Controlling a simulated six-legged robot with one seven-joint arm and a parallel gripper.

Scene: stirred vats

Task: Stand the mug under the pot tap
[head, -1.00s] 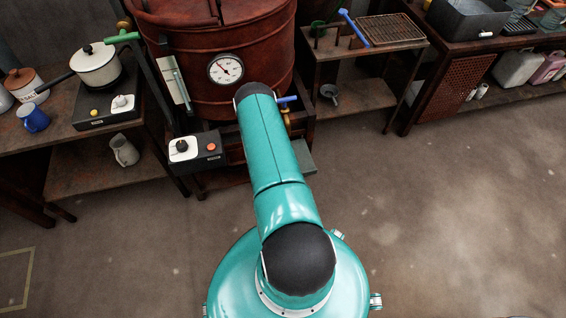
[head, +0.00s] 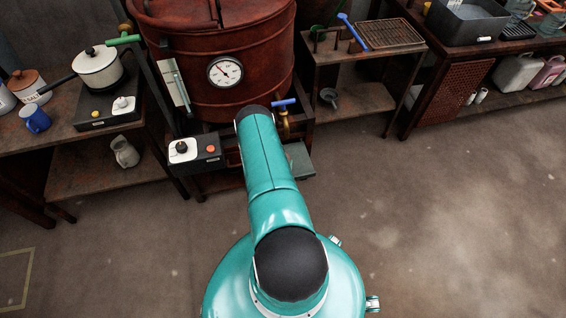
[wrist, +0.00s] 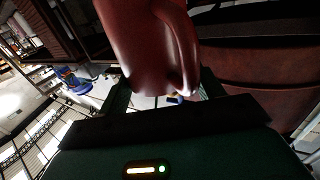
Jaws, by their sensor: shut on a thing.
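A red mug (wrist: 140,45) with its handle on the right fills the top middle of the wrist view. My gripper (wrist: 165,88) is shut on it, with dark fingers at both sides of its lower part. In the head view my arm hides the gripper and the mug. The pot tap (head: 285,118) has a brass body and a blue lever and sticks out low on the front of the large red-brown pot (head: 185,75). A grey ledge (head: 300,161) shows below the tap. I cannot tell how far the mug is from the tap.
A black control box (head: 195,151) stands left of my arm. The left bench carries a white saucepan (head: 97,66) and a blue mug (head: 35,118). A low rack table (head: 375,62) stands right of the pot. The floor (head: 430,200) on the right is clear.

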